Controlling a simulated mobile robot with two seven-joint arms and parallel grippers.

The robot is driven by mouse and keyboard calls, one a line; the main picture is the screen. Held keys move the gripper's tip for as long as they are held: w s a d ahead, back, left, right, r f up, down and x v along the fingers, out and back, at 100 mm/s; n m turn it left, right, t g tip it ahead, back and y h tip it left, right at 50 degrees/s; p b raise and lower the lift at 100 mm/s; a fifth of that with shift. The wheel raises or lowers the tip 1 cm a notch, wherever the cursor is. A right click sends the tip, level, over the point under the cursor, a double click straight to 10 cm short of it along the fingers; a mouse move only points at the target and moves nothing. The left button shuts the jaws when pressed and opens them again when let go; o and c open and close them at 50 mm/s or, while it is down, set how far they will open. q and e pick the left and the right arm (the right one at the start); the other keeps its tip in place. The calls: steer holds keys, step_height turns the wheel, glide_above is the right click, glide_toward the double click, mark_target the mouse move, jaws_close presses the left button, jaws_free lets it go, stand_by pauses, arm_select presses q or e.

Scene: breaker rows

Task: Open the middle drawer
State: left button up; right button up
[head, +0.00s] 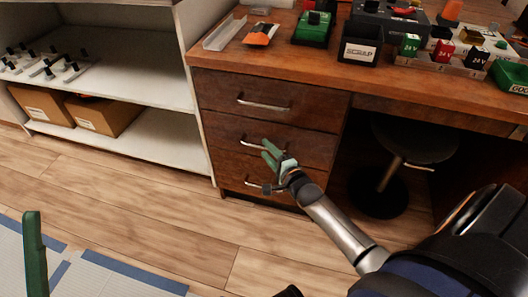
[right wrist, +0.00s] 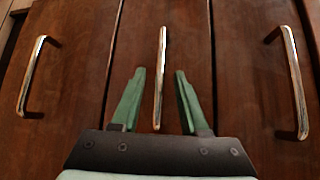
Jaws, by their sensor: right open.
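The middle drawer (head: 232,131) is in the dark wooden desk and looks shut, with a silver bar handle (head: 250,144). My right gripper (head: 268,154) is in front of it, at the right part of the handle. In the right wrist view the middle drawer's handle (right wrist: 160,75) runs between the two green fingers of my right gripper (right wrist: 158,88), with a gap on each side. The right gripper is open and holds nothing. One green finger of my left gripper (head: 35,255) shows at the lower left, away from the desk; its other finger is out of sight.
The top drawer (head: 225,90) and bottom drawer (head: 310,197) look shut. A stool (head: 415,140) stands under the desk on the right. A white shelf (head: 160,140) with cardboard boxes stands left. The wooden floor (head: 190,225) before the drawers is clear.

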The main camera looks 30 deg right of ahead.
steer(key=shift+w+d+f+b, duration=0.15)
steer(key=shift+w+b, duration=0.2)
steer(key=shift+w, duration=0.8)
steer(key=shift+c, duration=0.2)
jaws_close()
stand_by(0.4)
